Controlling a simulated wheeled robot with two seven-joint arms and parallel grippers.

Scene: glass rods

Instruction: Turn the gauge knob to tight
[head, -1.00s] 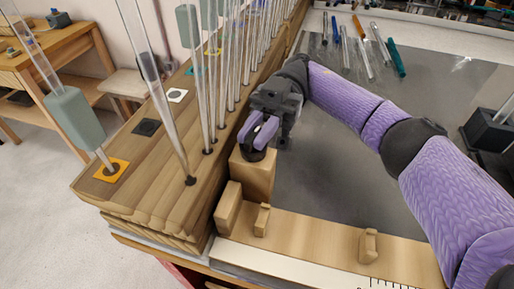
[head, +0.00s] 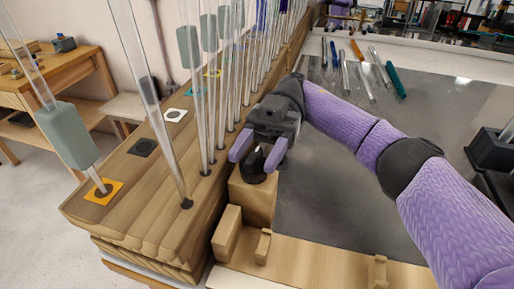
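The gauge knob (head: 251,170) is a small dark round knob on top of a wooden block (head: 254,198), beside the rod rack. My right gripper (head: 258,152) is just above and behind it. Its two purple fingers are spread, one on each side of the knob's raised top, with visible gaps. The gripper is open and holds nothing. No label or scale for the knob's setting is readable, so I cannot tell its setting. My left gripper is not in view.
A wooden rack (head: 135,213) with several upright glass rods stands close on the left of the knob. A dark grey mat (head: 330,190) lies right of it, mostly clear. Several pens and rods lie at the back. A black holder (head: 488,149) stands at the right.

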